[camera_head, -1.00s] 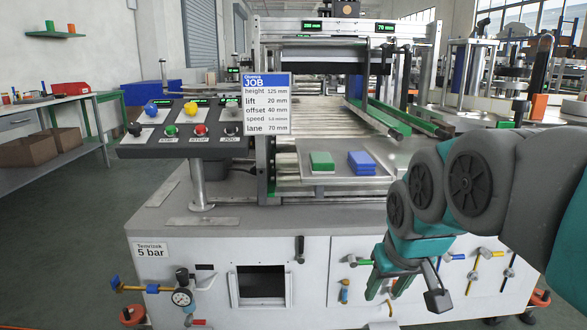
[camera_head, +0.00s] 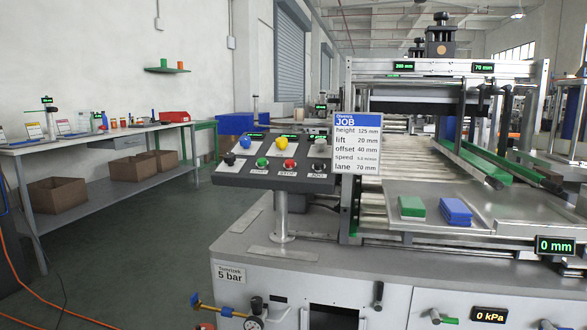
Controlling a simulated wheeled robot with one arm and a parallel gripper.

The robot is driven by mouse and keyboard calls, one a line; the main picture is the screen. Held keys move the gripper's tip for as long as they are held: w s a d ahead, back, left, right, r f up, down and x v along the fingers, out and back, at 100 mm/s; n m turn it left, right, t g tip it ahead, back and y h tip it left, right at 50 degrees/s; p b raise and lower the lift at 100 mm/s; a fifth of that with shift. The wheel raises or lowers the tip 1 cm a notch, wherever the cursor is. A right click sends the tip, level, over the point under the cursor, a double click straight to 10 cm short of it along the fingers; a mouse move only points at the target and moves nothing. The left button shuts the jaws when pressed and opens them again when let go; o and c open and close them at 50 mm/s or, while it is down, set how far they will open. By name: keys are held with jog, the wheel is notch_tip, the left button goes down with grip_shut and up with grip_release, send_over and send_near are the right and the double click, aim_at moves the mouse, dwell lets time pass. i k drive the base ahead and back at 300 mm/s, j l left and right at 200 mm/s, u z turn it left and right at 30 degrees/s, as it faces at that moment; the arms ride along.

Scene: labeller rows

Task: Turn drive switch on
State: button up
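The control panel (camera_head: 275,174) stands on a post at the machine's front left corner. It carries a blue knob (camera_head: 246,143), a yellow knob (camera_head: 281,143), a black knob (camera_head: 230,159), a green button (camera_head: 262,162), a red button (camera_head: 290,164) and a black control (camera_head: 319,166) at the right. Small labels sit below the buttons; STOP and JOG are roughly legible. I cannot tell which control is the drive switch, or its position. My gripper and arm are out of view.
A JOB sign (camera_head: 357,148) stands beside the panel's right end. A workbench (camera_head: 95,144) with boxes beneath runs along the left wall. The floor (camera_head: 150,240) between bench and machine is largely clear.

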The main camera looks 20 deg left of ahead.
aim_at(229, 158)
jog(key=i+j+u, duration=0.35)
jog(key=i+u, duration=0.4)
jog(key=k+j, duration=0.05)
jog(key=k, duration=0.05)
